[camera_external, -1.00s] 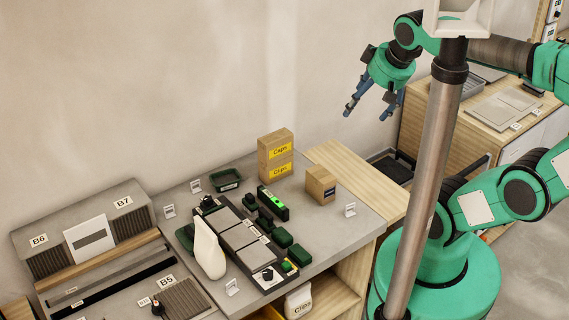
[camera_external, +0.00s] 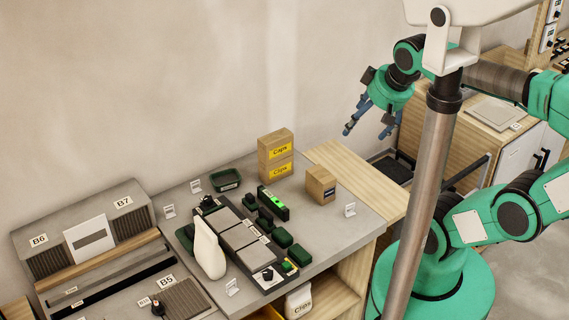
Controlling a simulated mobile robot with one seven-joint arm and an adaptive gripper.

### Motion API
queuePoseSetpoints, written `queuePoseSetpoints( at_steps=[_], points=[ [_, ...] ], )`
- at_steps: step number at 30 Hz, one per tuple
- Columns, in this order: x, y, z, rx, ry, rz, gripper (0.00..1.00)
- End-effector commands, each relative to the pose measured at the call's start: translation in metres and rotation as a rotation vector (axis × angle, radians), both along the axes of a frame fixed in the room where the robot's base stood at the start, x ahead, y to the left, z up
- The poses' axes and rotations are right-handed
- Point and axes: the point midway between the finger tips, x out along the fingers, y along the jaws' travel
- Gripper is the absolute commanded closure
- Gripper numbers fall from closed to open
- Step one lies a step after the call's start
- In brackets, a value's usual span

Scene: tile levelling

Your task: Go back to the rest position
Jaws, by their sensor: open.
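My gripper (camera_external: 366,131) is open and empty, with its two blue fingers apart and pointing down. My green arm reaches in from the right, partly hidden behind a metal pole (camera_external: 422,190).
A wooden cabinet (camera_external: 490,135) stands behind my arm. The wall side above the table is clear.

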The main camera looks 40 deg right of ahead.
Motion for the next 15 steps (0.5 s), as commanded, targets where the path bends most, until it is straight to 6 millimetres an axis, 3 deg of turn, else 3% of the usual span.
queuePoseSetpoints(
  at_steps=[1,6,15],
  points=[
    [0.0,0.0,-0.018,0.0,0.0,0.0,0.21],
    [0.0,0.0,-0.046,0.0,0.0,0.0,0.21],
    [0.0,0.0,-0.068,0.0,0.0,0.0,0.21]
  ],
)
